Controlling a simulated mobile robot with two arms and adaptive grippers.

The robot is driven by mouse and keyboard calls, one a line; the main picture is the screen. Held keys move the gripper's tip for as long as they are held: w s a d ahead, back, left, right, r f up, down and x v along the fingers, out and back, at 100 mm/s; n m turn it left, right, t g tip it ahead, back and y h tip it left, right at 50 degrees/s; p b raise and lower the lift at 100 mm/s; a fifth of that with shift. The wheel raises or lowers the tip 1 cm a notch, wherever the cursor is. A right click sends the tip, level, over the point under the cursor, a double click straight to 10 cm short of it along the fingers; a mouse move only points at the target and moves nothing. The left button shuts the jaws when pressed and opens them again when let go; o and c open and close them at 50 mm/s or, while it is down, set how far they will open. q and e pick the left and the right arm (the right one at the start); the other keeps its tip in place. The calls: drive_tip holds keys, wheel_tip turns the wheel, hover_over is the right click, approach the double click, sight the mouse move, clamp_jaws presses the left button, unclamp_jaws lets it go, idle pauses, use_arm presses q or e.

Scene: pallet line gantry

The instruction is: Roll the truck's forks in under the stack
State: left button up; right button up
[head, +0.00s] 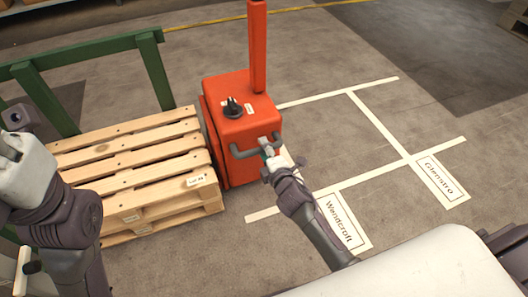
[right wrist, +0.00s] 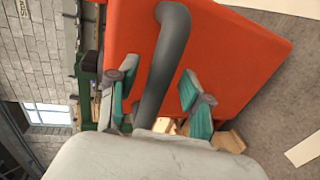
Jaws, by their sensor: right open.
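The orange truck (head: 242,112) stands upright close against the right end of the wooden pallet stack (head: 125,150). Its forks are hidden; how far they reach under the stack cannot be told. A grey handle bar (head: 241,153) sticks out of the truck's near face. My right gripper (head: 269,152) is at the right part of this bar. In the right wrist view its teal-padded fingers (right wrist: 157,88) are apart, with the grey bar (right wrist: 165,62) running between them. The truck's orange face (right wrist: 225,60) fills much of that view. My left arm shows at the left edge, its fingers out of sight.
A green rail frame (head: 95,48) stands behind the stack. The floor inside the bays is clear. A dark knob (head: 232,107) sits on the truck's top.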

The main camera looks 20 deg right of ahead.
drive_tip(key=shift+w, duration=0.45)
clamp_jaws()
drive_tip(key=shift+a, duration=0.1)
